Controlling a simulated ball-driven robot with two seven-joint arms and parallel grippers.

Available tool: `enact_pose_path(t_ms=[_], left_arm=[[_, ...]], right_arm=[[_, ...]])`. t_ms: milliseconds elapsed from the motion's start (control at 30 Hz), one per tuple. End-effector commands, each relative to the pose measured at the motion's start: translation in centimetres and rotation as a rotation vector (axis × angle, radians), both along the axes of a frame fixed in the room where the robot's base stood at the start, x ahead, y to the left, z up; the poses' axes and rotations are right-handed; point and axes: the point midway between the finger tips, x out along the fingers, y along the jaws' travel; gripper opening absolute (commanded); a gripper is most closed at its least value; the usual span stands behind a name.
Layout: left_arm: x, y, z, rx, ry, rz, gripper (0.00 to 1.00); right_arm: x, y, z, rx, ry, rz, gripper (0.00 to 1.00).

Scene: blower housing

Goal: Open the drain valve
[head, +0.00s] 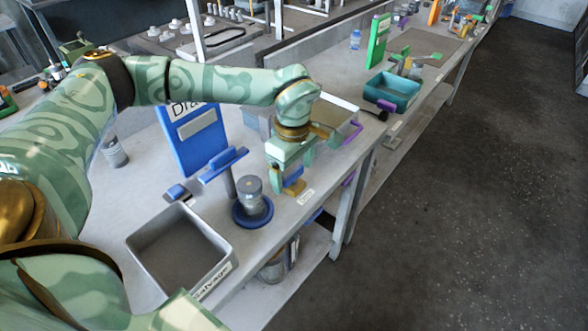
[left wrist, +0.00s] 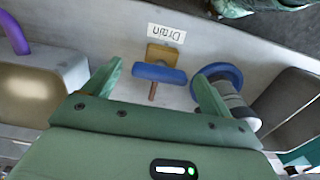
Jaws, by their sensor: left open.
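The drain valve is a blue bar handle (left wrist: 159,74) on a brown stem, with a yellow-brown block (left wrist: 164,55) beside it. A white "Drain" label (left wrist: 167,33) lies just past the block. In the head view the blue handle (head: 294,178) shows partly behind my left gripper (head: 290,174). My left gripper (left wrist: 156,76) is open, its fingers pointing down at the bench. In the wrist view the handle lies across the gap between the two fingertips. I cannot tell whether they touch it. My right gripper is not in view.
A grey canister on a blue base (head: 252,205) stands close left of the gripper. A blue T-shaped piece (head: 223,165), a "Salvage" tray (head: 222,270) and a blue board (head: 192,140) are further left. The bench's front edge is close on the right.

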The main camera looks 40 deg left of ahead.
Motion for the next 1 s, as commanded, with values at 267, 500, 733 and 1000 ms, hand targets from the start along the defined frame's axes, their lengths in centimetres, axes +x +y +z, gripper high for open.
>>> enact_pose_path(t_ms=[267, 500, 733, 1000], left_arm=[[0.0, 0.0, 0.0, 0.000, 0.000, 0.000, 0.56], [0.0, 0.0, 0.1, 0.000, 0.000, 0.002, 0.39], [0.0, 0.0, 0.3, 0.000, 0.000, 0.054, 0.39], [-0.1, -0.1, 0.6, -0.001, -0.001, 0.233, 0.39]], right_arm=[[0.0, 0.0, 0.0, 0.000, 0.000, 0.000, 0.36], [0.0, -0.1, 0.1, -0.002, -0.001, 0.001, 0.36], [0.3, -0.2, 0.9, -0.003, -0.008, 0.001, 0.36], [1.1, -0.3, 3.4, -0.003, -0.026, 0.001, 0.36]])
